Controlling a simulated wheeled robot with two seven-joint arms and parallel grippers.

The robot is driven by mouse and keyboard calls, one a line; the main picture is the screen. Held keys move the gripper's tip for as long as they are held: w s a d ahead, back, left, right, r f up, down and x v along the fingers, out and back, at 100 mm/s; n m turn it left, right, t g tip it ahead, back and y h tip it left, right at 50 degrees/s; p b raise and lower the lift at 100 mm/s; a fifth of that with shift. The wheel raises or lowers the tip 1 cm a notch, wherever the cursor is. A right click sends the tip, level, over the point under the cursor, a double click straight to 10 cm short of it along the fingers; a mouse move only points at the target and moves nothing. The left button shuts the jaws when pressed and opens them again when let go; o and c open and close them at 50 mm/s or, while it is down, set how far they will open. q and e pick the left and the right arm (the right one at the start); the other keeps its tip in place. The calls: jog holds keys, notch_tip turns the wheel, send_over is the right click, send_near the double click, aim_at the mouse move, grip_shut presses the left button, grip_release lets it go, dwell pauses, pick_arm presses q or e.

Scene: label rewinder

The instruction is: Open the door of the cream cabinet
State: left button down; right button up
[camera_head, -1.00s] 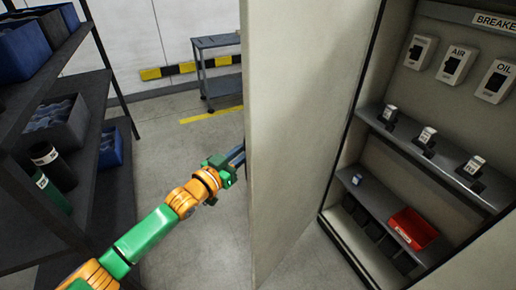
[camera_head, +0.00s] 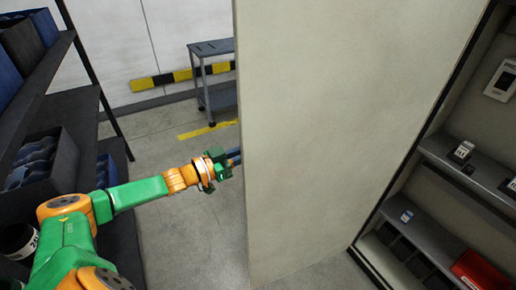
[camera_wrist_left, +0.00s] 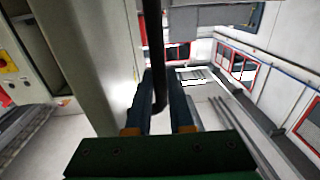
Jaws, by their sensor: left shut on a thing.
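The cream cabinet's door (camera_head: 335,140) stands open, swung out from the cabinet (camera_head: 440,195), whose shelves show at the right. My left gripper (camera_head: 234,157) is at the door's left edge in the head view, its fingertips partly hidden behind the door. In the left wrist view the gripper (camera_wrist_left: 160,90) is shut on a black bar handle (camera_wrist_left: 154,45) beside the door's pale panel (camera_wrist_left: 85,60). The handle is hidden in the head view. My right gripper is not in view.
A dark shelf rack (camera_head: 45,95) with bins stands at the left, close to my left arm. A grey cart (camera_head: 213,75) stands by the back wall behind the door. The floor (camera_head: 185,225) between rack and door is clear. A red bin (camera_head: 478,270) sits inside the cabinet.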

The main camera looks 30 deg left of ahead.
pick_arm(q)
jog(key=shift+w+a+f, duration=0.1)
jog(key=shift+w+a, duration=0.15)
jog(key=c, duration=1.1)
grip_release()
jog(key=o, duration=0.3)
jog(key=shift+w+d, duration=0.1)
jog(key=p+v, duration=0.1)
jog(key=v, duration=0.5)
jog(key=shift+s+p, duration=0.3)
jog(key=shift+s, duration=0.1)
